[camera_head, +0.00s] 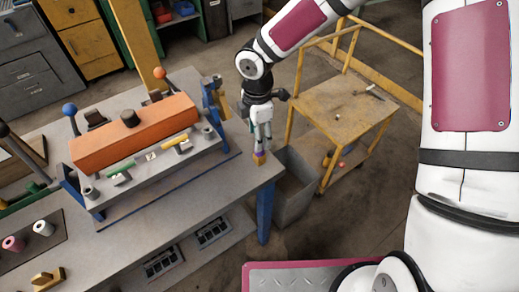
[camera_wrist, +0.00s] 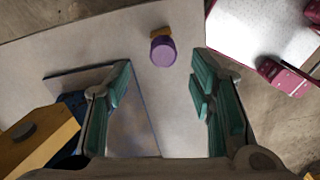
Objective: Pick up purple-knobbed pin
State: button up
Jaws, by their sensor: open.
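The purple-knobbed pin (camera_wrist: 163,51) shows its round purple knob in the wrist view, with a tan piece (camera_wrist: 161,32) partly behind it. In the head view the pin (camera_head: 259,154) is a small purple spot above a tan block at the right corner of the grey workbench. My gripper (camera_head: 262,137) points down just over it. In the wrist view my gripper (camera_wrist: 161,80) has its two teal-padded fingers wide apart, with nothing between the pads. The knob lies beyond the fingertips, roughly midway between them. The pin's shaft is not visible.
A long orange block (camera_head: 135,133) in a fixture with ball-topped levers stands on the workbench (camera_head: 190,203), left of my gripper. A grey bin (camera_head: 296,187) stands on the floor beside the bench corner. A yellow cart (camera_head: 343,108) is to the right.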

aim_at(259, 154)
jog(key=shift+s+d+f+p, duration=0.15)
jog(key=shift+f+p, duration=0.2)
jog(key=shift+f, duration=1)
jog(key=shift+d+f+p, duration=0.1)
jog(key=shift+f+p, duration=0.25)
jog(key=shift+f, duration=0.95)
jog(key=shift+c, duration=0.4)
grip_shut()
